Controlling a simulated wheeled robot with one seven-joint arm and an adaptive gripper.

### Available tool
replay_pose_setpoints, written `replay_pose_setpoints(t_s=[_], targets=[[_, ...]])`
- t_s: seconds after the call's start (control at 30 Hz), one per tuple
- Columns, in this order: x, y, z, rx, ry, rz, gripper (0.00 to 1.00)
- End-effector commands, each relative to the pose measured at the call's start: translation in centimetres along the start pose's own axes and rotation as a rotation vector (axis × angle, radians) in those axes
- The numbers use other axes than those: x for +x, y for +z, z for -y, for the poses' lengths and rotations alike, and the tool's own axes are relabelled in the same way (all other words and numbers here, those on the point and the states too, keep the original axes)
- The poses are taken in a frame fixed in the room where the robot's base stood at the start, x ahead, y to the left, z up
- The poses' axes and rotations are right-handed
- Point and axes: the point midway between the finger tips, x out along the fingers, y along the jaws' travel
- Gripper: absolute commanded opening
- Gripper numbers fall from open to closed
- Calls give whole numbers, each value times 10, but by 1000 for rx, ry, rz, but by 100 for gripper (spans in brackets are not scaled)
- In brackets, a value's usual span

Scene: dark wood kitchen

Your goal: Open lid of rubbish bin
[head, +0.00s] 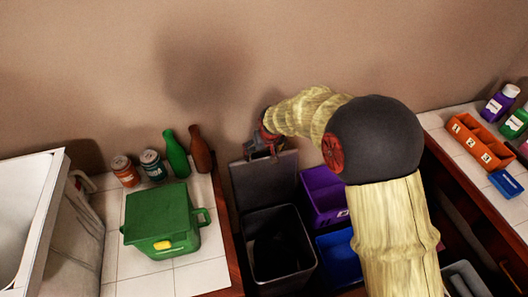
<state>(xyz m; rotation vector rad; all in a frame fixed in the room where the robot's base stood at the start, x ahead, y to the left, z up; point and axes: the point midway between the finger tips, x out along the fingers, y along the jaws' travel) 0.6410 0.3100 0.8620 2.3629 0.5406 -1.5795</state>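The rubbish bin (307,262) is a dark grey, open-topped box on the floor between the two counters. Its dark inside shows. Its grey lid (262,183) stands raised at the back of the opening, towards the wall. My gripper (262,152) is at the upper edge of the lid, and its fingers overlap that edge in the picture. The fingers are small and dark, so I cannot tell whether they are open, shut or touching the lid. My arm comes in from the lower right and reaches over the bins.
A purple bin (322,190) and a blue bin (338,255) stand right of the rubbish bin. The left counter (200,275) holds a green box (160,225), cans and bottles. The right counter holds an orange numbered box (478,143) and bottles. The wall is close behind my gripper.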

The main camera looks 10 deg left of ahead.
Motion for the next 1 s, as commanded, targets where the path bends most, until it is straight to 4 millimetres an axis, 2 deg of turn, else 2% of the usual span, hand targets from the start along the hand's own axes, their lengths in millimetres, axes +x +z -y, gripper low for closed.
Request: replay_pose_setpoints(t_s=[1.0], targets=[[0,0,0,0,0,0,30]])
